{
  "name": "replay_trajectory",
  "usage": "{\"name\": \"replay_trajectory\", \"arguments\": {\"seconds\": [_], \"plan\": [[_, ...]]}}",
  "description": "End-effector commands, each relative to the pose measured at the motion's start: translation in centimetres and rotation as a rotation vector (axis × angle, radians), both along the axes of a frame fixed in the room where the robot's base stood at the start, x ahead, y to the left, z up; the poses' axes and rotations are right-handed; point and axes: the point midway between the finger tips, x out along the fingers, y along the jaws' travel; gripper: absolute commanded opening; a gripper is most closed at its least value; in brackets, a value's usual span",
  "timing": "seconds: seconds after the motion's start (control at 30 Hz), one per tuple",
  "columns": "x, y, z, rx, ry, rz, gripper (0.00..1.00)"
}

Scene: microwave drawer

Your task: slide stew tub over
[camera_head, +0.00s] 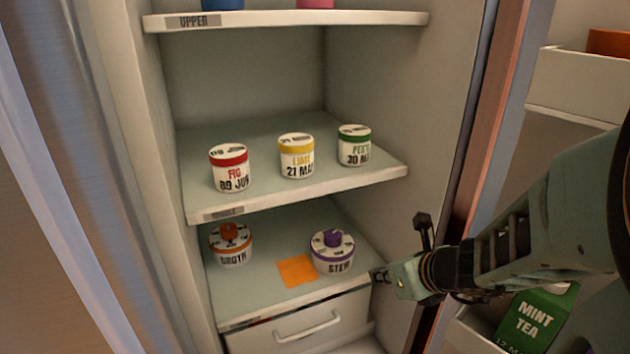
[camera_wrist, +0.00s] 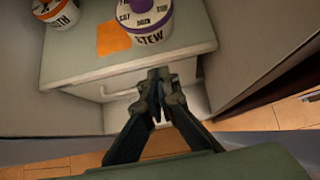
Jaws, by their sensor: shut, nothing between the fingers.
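The stew tub (camera_head: 332,252) is white with a purple band, a purple knob on its lid and the word STEW. It stands upright at the right of the lower shelf (camera_head: 250,298), just right of an orange square (camera_head: 297,271). In the wrist view the stew tub (camera_wrist: 146,22) is at the top, its top cut off, with the orange square (camera_wrist: 113,38) to its left. My gripper (camera_head: 380,276) is shut and empty. It is in front of the shelf's right front edge, apart from the tub. In the wrist view my gripper (camera_wrist: 158,76) points towards the tub.
An orange-banded broth tub (camera_head: 231,245) stands left of the square. The middle shelf (camera_head: 300,190) above holds three small jars. A drawer with a handle (camera_head: 308,326) is below. The fridge's right wall (camera_head: 400,110) bounds the shelf. A mint tea carton (camera_head: 535,318) is in the door.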

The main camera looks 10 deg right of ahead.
Motion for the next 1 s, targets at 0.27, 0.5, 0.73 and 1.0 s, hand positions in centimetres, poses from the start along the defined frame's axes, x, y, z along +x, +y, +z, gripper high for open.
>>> {"name": "replay_trajectory", "arguments": {"seconds": [0.27,0.5,0.73,1.0], "plan": [[3.4,1.3,-4.4,-0.002,0.003,0.008,0.0],[6.7,2.5,-6.7,-0.002,0.0,0.009,0.0],[9.2,3.4,-6.4,-0.003,0.0,0.008,0.0],[9.7,3.6,-6.4,-0.003,0.0,0.007,0.0]]}}
